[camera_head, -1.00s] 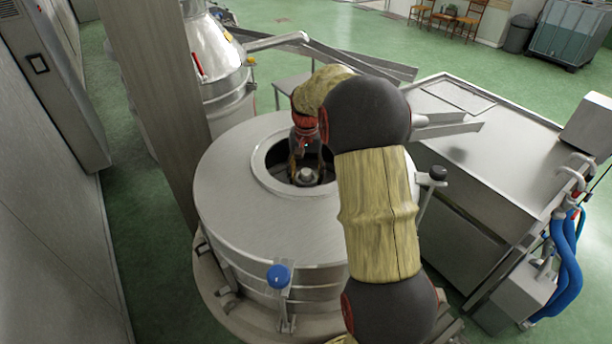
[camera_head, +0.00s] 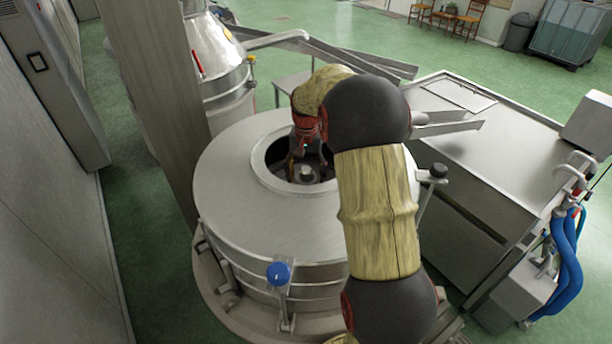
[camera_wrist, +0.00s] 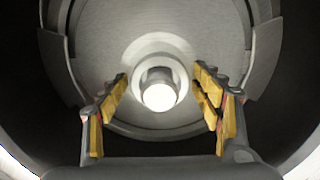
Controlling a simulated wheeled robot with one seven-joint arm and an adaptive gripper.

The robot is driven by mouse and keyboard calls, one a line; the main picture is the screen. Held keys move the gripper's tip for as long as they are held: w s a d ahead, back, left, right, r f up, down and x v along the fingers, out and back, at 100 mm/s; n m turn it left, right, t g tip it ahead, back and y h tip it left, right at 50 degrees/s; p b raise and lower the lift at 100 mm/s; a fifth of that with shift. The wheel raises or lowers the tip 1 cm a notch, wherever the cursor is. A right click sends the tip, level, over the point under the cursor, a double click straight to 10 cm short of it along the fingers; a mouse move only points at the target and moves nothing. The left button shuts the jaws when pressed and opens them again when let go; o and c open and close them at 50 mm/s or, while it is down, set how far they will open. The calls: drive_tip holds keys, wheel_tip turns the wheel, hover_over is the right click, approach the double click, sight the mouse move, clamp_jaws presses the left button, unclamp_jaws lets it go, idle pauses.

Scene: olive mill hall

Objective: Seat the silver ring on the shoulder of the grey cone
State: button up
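In the wrist view, the grey cone (camera_wrist: 158,74) stands in the middle of the round opening, its bright round tip facing the camera. A pale, shiny round band (camera_wrist: 143,52) encircles the cone lower down. It looks like the silver ring, but I cannot tell it surely from the cone's own shoulder, nor whether it sits level. My gripper (camera_wrist: 163,92) is open, its yellow-padded fingers on either side of the cone with clear gaps and nothing between the pads touching them. In the head view, my gripper (camera_head: 307,158) is at the opening, above the small pale cone top (camera_head: 307,173).
The steel drum (camera_head: 235,205) surrounds the work with a raised rim around its opening. A blue knob (camera_head: 279,273) and a black knob (camera_head: 438,171) stand at its edge. A tall post (camera_head: 165,110) rises at left, and a steel machine (camera_head: 500,150) stands at right.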

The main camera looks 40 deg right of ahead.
drive_tip(key=shift+o, duration=1.1)
wheel_tip(320, 180, up, 12)
drive_tip(key=shift+f, duration=0.1)
